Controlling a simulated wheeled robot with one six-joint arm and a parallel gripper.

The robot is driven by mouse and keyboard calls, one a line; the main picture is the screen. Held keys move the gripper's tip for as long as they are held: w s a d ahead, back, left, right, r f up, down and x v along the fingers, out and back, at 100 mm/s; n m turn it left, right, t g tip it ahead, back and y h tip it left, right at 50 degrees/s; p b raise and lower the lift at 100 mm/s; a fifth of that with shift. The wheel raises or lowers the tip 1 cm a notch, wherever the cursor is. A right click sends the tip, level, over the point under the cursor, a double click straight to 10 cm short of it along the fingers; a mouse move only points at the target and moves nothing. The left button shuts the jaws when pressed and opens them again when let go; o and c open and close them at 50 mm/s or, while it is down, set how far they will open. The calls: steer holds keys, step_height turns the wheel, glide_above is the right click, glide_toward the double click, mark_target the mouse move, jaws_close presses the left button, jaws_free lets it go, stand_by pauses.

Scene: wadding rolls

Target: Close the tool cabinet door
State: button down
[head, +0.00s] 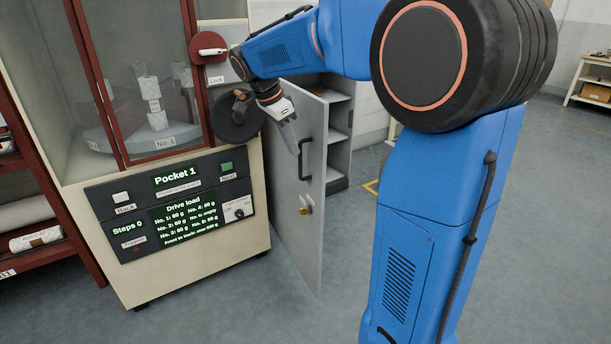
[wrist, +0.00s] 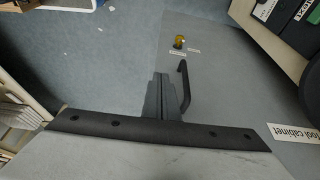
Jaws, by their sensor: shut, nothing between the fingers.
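The tool cabinet door (head: 300,215) is a flat grey panel that stands open, swung out from the cabinet (head: 341,118), whose shelves show behind it. A black bar handle (head: 304,158) and a yellow key or knob (head: 305,208) are on its face. In the wrist view the door (wrist: 225,75) fills the right side, with its handle (wrist: 184,86) close beside my gripper (wrist: 160,85). My gripper (head: 293,146) is shut and empty, pointing down near the top of the handle. I cannot tell whether it touches the door or handle.
A cream machine with a display panel (head: 178,205) stands just left of the door. Its round black handwheel (head: 237,118) is near my wrist. A red-framed rack (head: 45,255) is at the far left. Blue-grey floor (head: 285,315) is clear in front of the door.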

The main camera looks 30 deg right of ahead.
mark_target(313, 167)
steer(key=shift+m, duration=0.3)
steer(key=shift+d+f, duration=1.2)
steer(key=shift+f, duration=0.35)
steer(key=shift+d+f, duration=1.15)
steer(key=shift+f, duration=0.4)
steer(key=shift+d+f, duration=1.2)
steer(key=shift+f, duration=0.35)
